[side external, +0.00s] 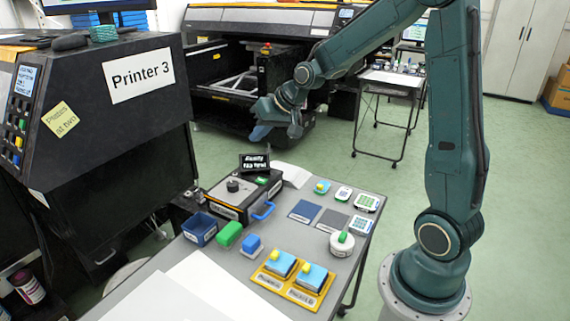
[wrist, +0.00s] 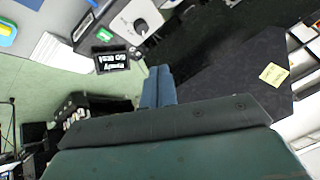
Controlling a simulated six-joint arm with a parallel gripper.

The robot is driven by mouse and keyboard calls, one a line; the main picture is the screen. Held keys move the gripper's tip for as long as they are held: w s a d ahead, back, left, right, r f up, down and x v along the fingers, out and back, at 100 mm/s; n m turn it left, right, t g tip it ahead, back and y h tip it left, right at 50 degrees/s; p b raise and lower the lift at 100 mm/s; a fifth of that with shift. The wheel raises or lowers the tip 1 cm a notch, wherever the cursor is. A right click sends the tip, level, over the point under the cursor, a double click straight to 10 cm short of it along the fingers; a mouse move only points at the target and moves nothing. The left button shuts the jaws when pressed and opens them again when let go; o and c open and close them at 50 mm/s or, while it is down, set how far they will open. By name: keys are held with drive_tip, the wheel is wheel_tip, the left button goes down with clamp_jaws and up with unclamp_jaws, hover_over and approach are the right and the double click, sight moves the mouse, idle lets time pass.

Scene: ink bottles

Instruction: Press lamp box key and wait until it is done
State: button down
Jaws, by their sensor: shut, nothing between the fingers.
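A grey-topped box (side external: 232,189) with a dark round knob, which seems to be the lamp box, stands at the back of the table; its front label is too small to read. A small green key (side external: 262,181) is on its top right. A black display (side external: 254,162) with white text stands behind it. In the wrist view the box top (wrist: 135,22), the green key (wrist: 103,34) and the display (wrist: 112,61) lie at the upper left. My gripper (side external: 261,131), with blue fingers, is shut and empty, in the air above and behind the box, apart from it. It also shows in the wrist view (wrist: 158,72).
On the table are a blue bin (side external: 199,229), a green block (side external: 229,233), a blue block (side external: 252,245), a yellow tray (side external: 289,289) with two blue-topped items, and a round white button unit (side external: 342,244). A large black printer (side external: 110,110) rises at the left.

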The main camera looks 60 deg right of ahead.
sight(264, 181)
drive_tip(key=w+d+f+m+t, duration=0.1)
drive_tip(key=w+d+f+m, duration=0.2)
drive_tip(key=d+f, duration=0.6)
drive_tip(key=shift+w+d, duration=0.15)
drive_tip(key=shift+w, duration=1.1)
drive_tip(key=shift+f, duration=0.15)
drive_tip(key=shift+f, duration=4.3)
drive_tip(key=shift+f, duration=0.9)
drive_tip(key=shift+r, duration=0.9)
